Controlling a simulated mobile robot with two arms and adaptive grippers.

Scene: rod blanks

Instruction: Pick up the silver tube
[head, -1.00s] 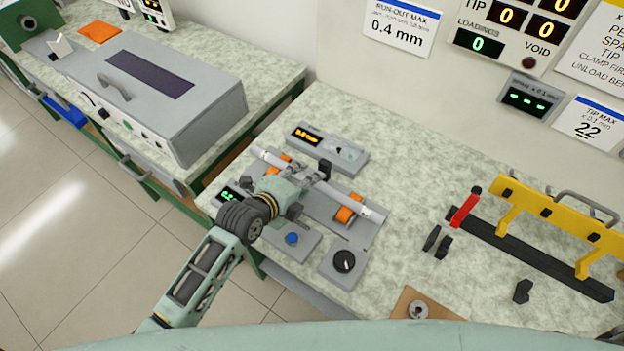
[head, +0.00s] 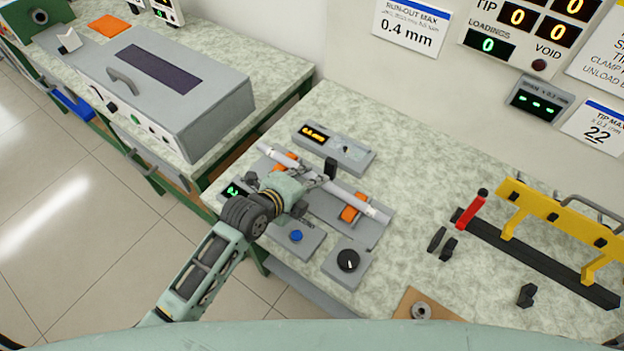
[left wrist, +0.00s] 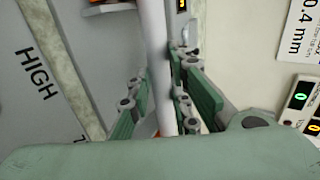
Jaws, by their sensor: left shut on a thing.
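The silver tube (head: 346,194) is a long pale rod lying diagonally over a grey fixture with orange supports on the near bench. My left gripper (head: 318,180) is shut on the tube near its middle, coming from the front left. In the left wrist view the tube (left wrist: 157,60) runs upright between the green finger pads. The fingers and wrist hide part of the tube in the head view. I cannot tell whether it touches the supports. My right gripper is not in view.
An orange support (head: 353,213) lies under the tube's right part. A display box (head: 334,149) stands behind, and a knob box (head: 347,262) in front. A yellow rack (head: 545,220) and red lever (head: 471,210) stand right. The bench between is mostly clear.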

